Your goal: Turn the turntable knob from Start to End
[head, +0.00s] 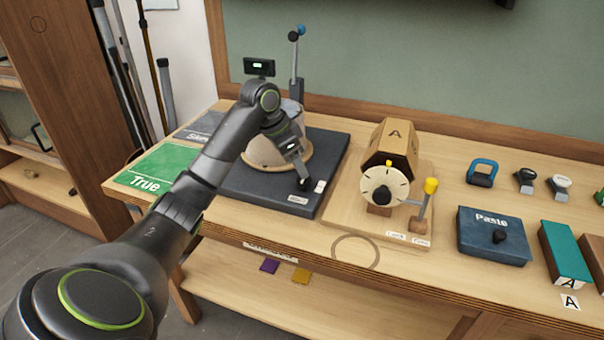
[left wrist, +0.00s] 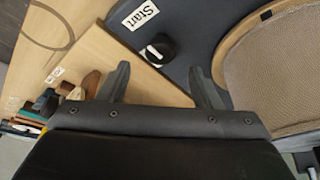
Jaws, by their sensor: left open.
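The turntable (head: 253,158) is a round, beige drum with a wooden rim on a dark blue base. It also shows at the right of the left wrist view (left wrist: 275,72). The small black knob (left wrist: 165,46) sits on the base near the Start label (left wrist: 140,14). A white patch lies against the knob's left side; I cannot tell whether it is a pointer or another label. My left gripper (head: 304,181) is low over the knob in the head view. In the left wrist view its open fingers (left wrist: 162,84) are apart, with the knob beyond and between their tips.
A blue Paste box (head: 492,236) stands further right. A green True mat (head: 152,172) lies left. A tall lever (head: 297,62) rises behind.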

